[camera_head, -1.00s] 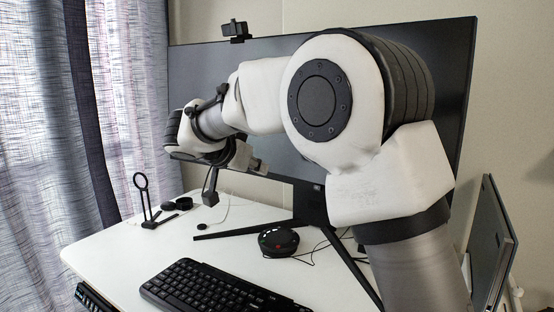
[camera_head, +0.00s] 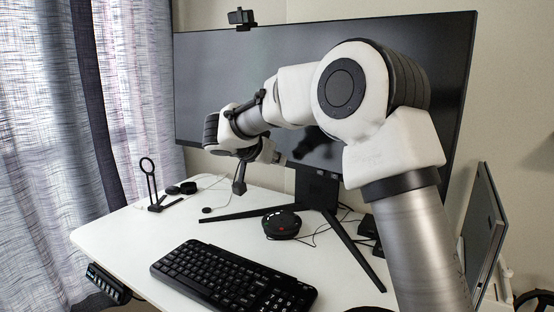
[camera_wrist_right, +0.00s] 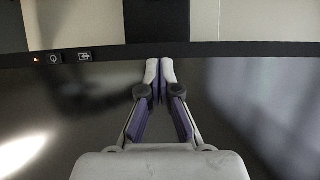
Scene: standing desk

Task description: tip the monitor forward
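The large black monitor (camera_head: 225,75) stands on a dark stand (camera_head: 316,187) at the back of the desk, its middle partly hidden by my right arm. My right gripper (camera_head: 283,160) is in front of the screen's lower part, left of the stand in the head view. In the right wrist view my right gripper (camera_wrist_right: 160,66) appears shut, with both fingertips together and nothing between them. Its tips overlap the monitor's lower bezel (camera_wrist_right: 230,49), in line with the stand (camera_wrist_right: 156,18). I cannot tell whether they touch. My left gripper is out of view.
A webcam (camera_head: 241,17) sits on the monitor's top edge. The white desk (camera_head: 140,232) holds a keyboard (camera_head: 225,278), a round black device (camera_head: 281,224), a ring stand (camera_head: 149,184) and cables. A flat panel (camera_head: 482,235) stands at the right. The desk's left front is clear.

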